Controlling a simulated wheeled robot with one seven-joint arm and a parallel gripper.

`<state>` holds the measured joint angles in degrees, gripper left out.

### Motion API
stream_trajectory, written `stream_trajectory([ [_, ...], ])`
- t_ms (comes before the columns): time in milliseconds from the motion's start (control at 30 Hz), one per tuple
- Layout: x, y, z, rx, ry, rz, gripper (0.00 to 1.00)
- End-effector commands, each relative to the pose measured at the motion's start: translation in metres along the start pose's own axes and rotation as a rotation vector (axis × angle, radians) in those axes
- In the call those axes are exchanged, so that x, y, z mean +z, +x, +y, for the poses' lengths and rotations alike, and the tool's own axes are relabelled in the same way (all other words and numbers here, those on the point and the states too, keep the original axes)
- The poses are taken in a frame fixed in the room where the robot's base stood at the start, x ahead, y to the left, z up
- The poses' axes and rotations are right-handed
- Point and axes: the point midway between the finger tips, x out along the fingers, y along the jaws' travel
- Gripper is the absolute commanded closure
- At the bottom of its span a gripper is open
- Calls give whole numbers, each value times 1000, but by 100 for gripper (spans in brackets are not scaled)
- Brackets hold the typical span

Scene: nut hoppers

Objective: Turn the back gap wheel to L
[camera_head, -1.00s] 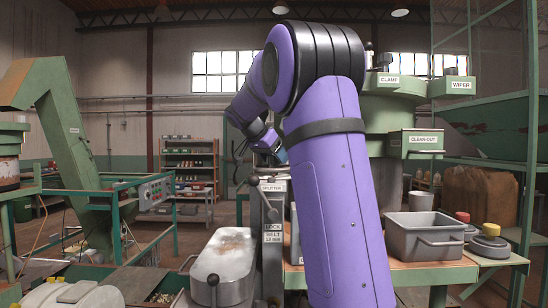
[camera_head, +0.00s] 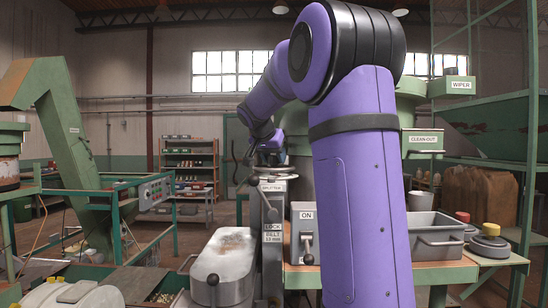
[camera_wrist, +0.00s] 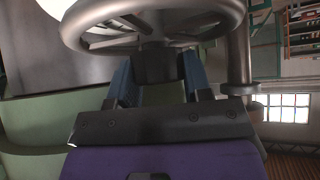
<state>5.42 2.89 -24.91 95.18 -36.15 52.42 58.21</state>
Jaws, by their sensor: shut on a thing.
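A grey metal handwheel (camera_wrist: 150,20) with spokes fills the top of the wrist view. My gripper (camera_wrist: 156,62), with its two blue fingers, reaches up to the wheel's underside and is shut on its dark middle part. No L mark or pointer of the wheel is readable in either view.
The splitter post (camera_head: 272,225) with its lever stands in front of my gripper. An ON lever box (camera_head: 305,232) and a grey bin (camera_head: 438,238) are on the bench to the right. In the wrist view a vertical pipe (camera_wrist: 239,60) runs close to the wheel's right.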

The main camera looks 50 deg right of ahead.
Motion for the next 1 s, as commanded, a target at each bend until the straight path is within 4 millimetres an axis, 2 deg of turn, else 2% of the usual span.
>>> stream_trajectory([
  [433, 0, -1, 0, -192, -189, 1, 78],
  [1000, 0, 0, 0, -234, -232, 0, 78],
])
